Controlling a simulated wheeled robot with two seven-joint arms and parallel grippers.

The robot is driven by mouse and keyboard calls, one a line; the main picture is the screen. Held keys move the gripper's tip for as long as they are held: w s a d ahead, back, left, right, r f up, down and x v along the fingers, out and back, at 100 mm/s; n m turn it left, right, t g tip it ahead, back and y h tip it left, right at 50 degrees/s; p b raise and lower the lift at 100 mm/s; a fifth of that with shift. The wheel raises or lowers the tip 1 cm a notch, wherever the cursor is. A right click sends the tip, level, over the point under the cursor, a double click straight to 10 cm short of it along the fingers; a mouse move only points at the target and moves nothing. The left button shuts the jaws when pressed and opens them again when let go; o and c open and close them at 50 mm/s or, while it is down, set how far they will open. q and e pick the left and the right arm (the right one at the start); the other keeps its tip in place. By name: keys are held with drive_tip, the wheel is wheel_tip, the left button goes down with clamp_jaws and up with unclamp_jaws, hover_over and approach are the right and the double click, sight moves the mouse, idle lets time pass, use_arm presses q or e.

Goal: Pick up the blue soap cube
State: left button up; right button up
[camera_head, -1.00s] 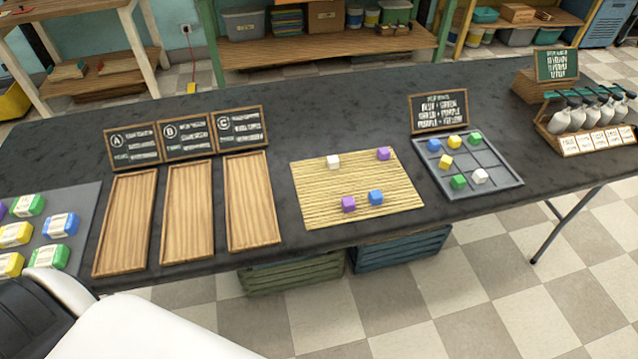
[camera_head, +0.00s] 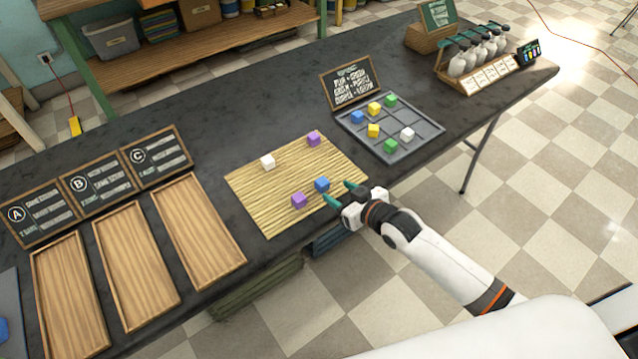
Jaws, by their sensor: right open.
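The blue soap cube (camera_head: 322,184) sits on the bamboo mat (camera_head: 262,206) near its front edge, beside a purple cube (camera_head: 299,201). My right gripper (camera_head: 339,192) is open, with its teal fingertips just to the right of the blue cube and pointing toward it. I cannot tell whether a finger touches the cube. Another blue cube (camera_head: 358,117) sits in the grey grid tray (camera_head: 394,153). My left gripper is out of view.
A white cube (camera_head: 268,162) and a second purple cube (camera_head: 314,139) lie farther back on the mat. Three wooden trays (camera_head: 137,262) stand to the left. A chalkboard sign (camera_head: 351,83) stands behind the grid tray, and a bottle rack (camera_head: 478,62) is at the far right.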

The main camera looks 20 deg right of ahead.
sight(326, 185)
drive_tip(key=shift+x, duration=3.15)
drive_tip(key=c, duration=1)
